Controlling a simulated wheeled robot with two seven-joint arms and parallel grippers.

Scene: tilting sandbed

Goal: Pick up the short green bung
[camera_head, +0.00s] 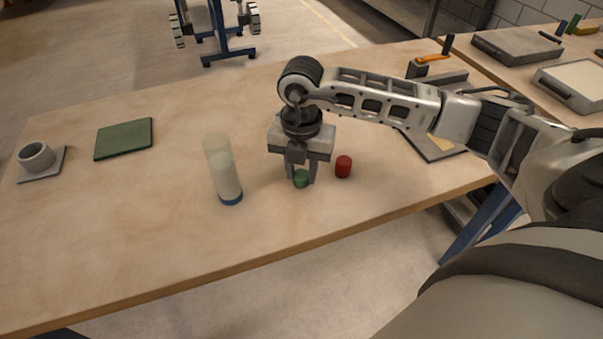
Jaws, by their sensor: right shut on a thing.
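The short green bung (301,179) is at the middle of the wooden table, between the fingertips of my right gripper (301,182). The gripper points down and is shut on the bung. The fingers hide part of its sides. I cannot tell whether the bung still touches the table. My left gripper is not in view.
A red bung (343,167) stands close to the right of my right gripper. A tall clear tube with a blue base (224,172) stands to the left. A green mat (124,139) and a grey cup (37,156) lie farther left. The table's (160,255) front left is clear.

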